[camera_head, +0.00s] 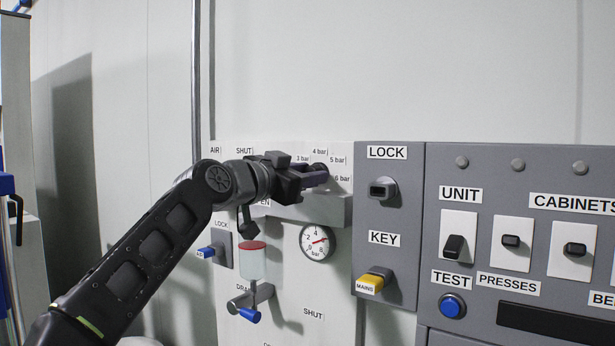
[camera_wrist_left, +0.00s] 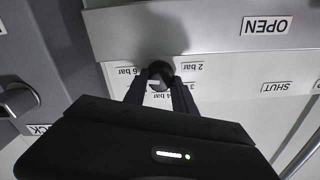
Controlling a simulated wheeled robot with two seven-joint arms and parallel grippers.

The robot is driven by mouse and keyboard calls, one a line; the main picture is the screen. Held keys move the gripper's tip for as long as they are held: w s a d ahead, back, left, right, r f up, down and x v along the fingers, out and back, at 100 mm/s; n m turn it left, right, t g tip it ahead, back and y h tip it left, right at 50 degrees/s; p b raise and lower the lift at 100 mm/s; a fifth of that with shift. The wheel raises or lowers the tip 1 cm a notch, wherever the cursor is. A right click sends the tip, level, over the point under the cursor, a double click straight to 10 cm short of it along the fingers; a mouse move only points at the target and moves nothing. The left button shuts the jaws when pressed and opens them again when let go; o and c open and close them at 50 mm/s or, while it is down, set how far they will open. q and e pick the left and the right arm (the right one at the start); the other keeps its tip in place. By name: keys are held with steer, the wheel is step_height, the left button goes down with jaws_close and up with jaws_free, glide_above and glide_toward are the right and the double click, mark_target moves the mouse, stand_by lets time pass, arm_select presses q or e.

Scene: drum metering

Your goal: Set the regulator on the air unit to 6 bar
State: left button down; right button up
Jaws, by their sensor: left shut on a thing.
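The regulator knob (camera_wrist_left: 160,70) is a small dark round knob in the left wrist view, ringed by printed bar labels. My left gripper (camera_wrist_left: 161,82) is shut on it, one finger on each side. A pale mark shows on the knob's lower left, but its exact setting is unclear. In the head view my left gripper (camera_head: 318,175) reaches the dial from the left, with the knob (camera_head: 320,167) mostly hidden. The "6 bar" label (camera_head: 343,179) is right of it. The round gauge (camera_head: 316,243) below has a red needle pointing right and slightly up. My right gripper is not seen.
A clear bowl with a red top (camera_head: 253,263) and a blue-handled drain valve (camera_head: 249,314) are below my left wrist. A blue-tipped lock (camera_head: 206,252) is left. The grey panel right has a key switch (camera_head: 383,190), a yellow mains handle (camera_head: 373,282) and several switches.

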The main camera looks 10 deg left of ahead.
arm_select(q)
steer(key=shift+f+m, duration=0.15)
steer(key=shift+m, duration=0.25)
steer(key=c, duration=1)
jaws_free()
steer(key=shift+c, duration=0.2)
steer(key=b+v, duration=0.3)
steer(key=v, duration=0.4)
steer(key=shift+s, duration=0.35)
steer(key=shift+a, duration=0.1)
